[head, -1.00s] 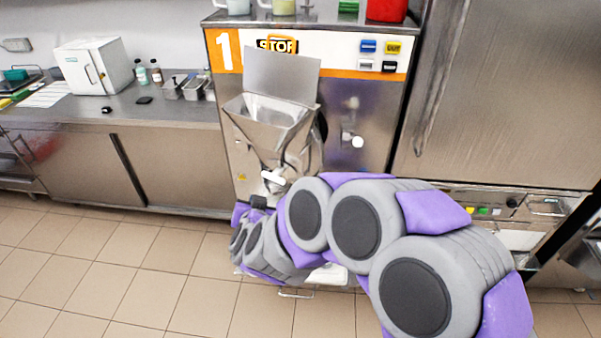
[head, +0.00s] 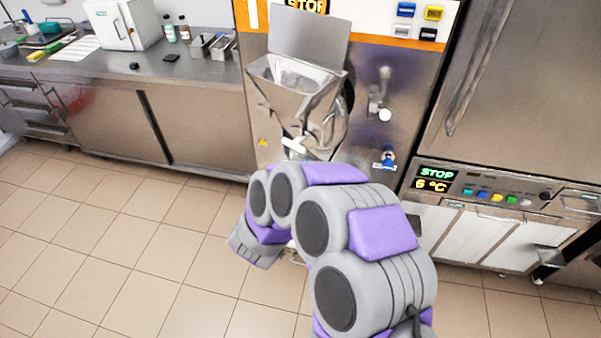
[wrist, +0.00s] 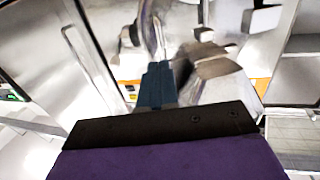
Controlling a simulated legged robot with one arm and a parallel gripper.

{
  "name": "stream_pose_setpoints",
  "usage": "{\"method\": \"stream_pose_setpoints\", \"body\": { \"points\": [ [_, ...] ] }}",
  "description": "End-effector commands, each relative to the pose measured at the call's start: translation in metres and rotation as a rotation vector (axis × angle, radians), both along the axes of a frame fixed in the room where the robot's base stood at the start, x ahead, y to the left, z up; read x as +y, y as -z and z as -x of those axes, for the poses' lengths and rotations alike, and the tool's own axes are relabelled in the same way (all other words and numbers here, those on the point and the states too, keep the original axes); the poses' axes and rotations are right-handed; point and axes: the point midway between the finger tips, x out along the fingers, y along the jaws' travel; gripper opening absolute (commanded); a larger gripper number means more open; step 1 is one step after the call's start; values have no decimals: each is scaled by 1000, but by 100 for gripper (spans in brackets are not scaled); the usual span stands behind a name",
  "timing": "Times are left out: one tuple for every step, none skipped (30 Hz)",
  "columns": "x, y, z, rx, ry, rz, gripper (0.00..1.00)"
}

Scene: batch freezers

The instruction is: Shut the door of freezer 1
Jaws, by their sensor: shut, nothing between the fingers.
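My gripper (wrist: 158,80) shows blue fingers together and empty in the wrist view, with blurred shiny metal parts beyond.
A steel counter (head: 200,75) with a white box (head: 122,22) stands at the left. At the right is a tall steel cabinet (head: 530,90) and a panel (head: 480,190) reading STOP and 6 °C. The tiled floor (head: 110,235) at the left is clear.

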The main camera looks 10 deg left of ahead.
Motion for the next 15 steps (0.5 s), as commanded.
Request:
{"method": "stream_pose_setpoints", "body": {
  "points": [
    [-4, 2, -10, -1, 2, 1, 0],
    [-5, 3, -16, 1, 3, 2, 0],
    [-7, 3, -24, 0, 3, 2, 0],
    [-9, 2, -29, -1, 3, 2, 0],
    [-10, 2, -35, -2, 2, 2, 0],
    [-11, 3, -43, -1, 2, 0, 0],
    [-13, 2, -48, -2, 2, 0, 0],
    [-14, 2, -54, -3, 3, 1, 0],
    [-16, 2, -60, -3, 2, 1, 0],
    [-17, 3, -64, -2, 2, 1, 0],
    [-18, 3, -68, 0, 1, 0, 0],
    [-19, 3, -73, 2, 0, 0, 0],
    [-20, 3, -77, 2, -1, -1, 0],
    [-21, 3, -80, 1, 0, 0, 0],
    [-22, 3, -84, 0, 1, 0, 0]
  ]
}}
